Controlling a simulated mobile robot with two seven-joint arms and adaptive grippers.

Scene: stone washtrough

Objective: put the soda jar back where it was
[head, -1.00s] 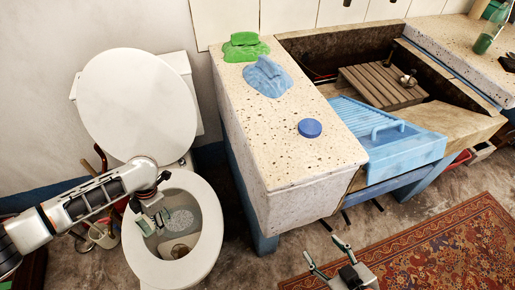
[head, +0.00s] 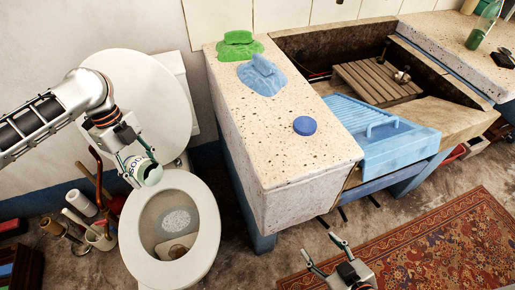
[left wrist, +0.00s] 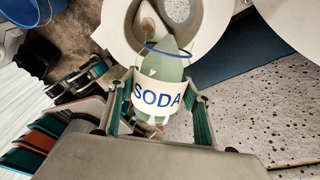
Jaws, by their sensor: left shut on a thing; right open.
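The soda jar (head: 148,174) is pale with a white SODA label. My left gripper (head: 137,160) is shut on it and holds it in the air over the back of the toilet bowl. The jar is tilted in the head view. In the left wrist view the jar (left wrist: 160,67) sits between both fingers, its blue rim facing away from the gripper and no lid on it. A round blue lid (head: 305,125) lies on the speckled stone ledge (head: 265,150). My right gripper (head: 322,252) is open and empty, low beside the rug.
The toilet (head: 207,235) stands open with pale powder (head: 176,221) in its bowl. Green (head: 240,46) and blue cloths (head: 262,76) lie at the ledge's back. A blue washboard (head: 395,145) lies by the trough. The ledge's front is clear around the lid.

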